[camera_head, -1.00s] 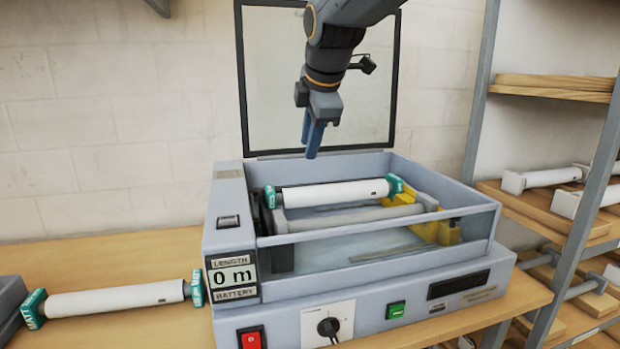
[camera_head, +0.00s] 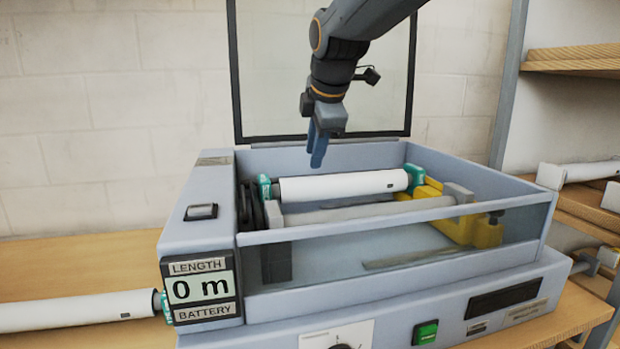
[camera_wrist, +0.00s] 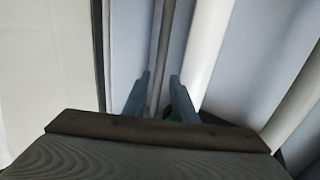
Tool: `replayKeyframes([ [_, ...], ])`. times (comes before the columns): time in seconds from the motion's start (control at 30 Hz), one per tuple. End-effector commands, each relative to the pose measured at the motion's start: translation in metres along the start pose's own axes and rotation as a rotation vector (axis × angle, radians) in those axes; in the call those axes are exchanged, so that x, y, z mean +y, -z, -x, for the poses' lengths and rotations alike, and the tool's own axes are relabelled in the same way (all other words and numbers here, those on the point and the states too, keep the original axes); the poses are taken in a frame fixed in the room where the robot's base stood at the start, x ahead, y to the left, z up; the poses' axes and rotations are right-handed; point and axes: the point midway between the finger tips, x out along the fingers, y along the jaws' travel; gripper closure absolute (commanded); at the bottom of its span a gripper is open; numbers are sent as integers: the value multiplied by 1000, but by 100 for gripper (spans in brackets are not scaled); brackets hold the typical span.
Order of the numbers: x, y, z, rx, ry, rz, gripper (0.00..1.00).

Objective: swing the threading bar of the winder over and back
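The winder is a grey open-topped machine (camera_head: 190,245) with its clear lid raised. A white roll with teal ends (camera_head: 345,186) lies across its well, with a grey roller (camera_head: 370,212) in front. My gripper (camera_head: 317,152) points down above the rear of the well, behind the roll. In the wrist view its two blue fingers (camera_wrist: 158,98) are apart, with a thin dark bar (camera_wrist: 163,45) running lengthwise between them. It may be the threading bar; I cannot tell if the fingers touch it. The white roll also shows right of the fingers (camera_wrist: 210,45). The bar is not clear in the head view.
The raised lid (camera_head: 285,75) stands behind my gripper. A clear front panel (camera_head: 400,250) and yellow supports (camera_head: 480,230) bound the well. A spare white roll (camera_head: 75,310) lies on the bench at left. A shelf rack (camera_head: 570,60) stands at right.

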Motion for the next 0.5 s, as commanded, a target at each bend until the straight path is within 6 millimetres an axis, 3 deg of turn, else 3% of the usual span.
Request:
replayKeyframes([
  [0.5, -1, 2, -67, 1, 2, 3, 75],
])
